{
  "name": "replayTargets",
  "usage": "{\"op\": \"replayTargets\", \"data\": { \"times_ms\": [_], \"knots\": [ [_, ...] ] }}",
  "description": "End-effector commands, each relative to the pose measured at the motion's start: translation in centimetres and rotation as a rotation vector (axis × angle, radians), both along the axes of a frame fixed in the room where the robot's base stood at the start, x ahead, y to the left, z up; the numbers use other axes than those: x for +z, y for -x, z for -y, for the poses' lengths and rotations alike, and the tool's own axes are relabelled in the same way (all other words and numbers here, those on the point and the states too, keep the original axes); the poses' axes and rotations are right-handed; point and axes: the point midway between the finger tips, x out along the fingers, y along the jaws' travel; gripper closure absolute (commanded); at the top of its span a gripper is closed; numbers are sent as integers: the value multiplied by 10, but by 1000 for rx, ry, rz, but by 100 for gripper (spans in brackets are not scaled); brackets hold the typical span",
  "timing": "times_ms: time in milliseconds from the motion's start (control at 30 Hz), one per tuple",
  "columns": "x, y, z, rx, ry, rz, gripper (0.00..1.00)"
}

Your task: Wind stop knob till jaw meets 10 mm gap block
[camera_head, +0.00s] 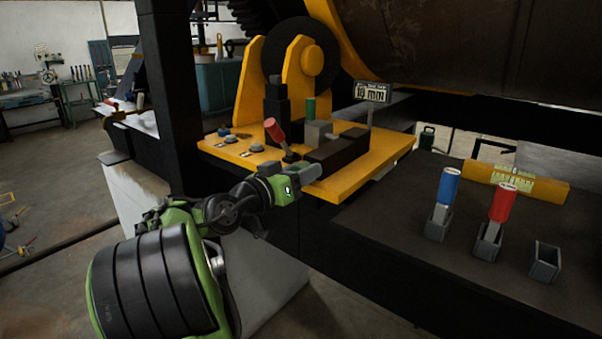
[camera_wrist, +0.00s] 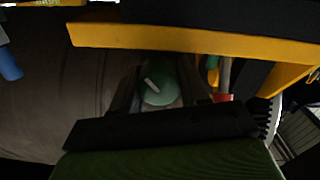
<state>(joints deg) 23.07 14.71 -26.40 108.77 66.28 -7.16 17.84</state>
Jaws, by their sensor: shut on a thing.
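My gripper (camera_head: 308,171) reaches the front edge of the yellow plate (camera_head: 362,178). In the wrist view its two dark fingers (camera_wrist: 156,92) are closed on the sides of a round green knob (camera_wrist: 158,86) with a white pointer line slanting up-left. In the head view the knob is hidden by the gripper. A green-handled block (camera_head: 310,108) stands upright on the plate behind a grey block (camera_head: 318,133) and a dark block (camera_head: 338,151). I cannot tell whether the jaw touches the gap block. A small sign (camera_head: 372,92) reads 10 MM.
Several small buttons (camera_head: 257,149) line the plate's left side. At right, a blue-handled block (camera_head: 447,190) and a red-handled block (camera_head: 502,205) stand in holders, beside an empty holder (camera_head: 545,262). A dark post (camera_head: 170,100) rises at left.

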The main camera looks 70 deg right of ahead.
Motion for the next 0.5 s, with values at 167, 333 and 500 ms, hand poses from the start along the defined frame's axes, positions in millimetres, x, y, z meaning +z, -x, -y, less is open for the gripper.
{"op": "replayTargets", "data": {
  "times_ms": [167,333,500],
  "knots": [
    [-5,0,0,1,62,130,86],
    [-3,1,0,0,104,226,86],
    [0,1,0,-1,106,241,86]
  ]
}}
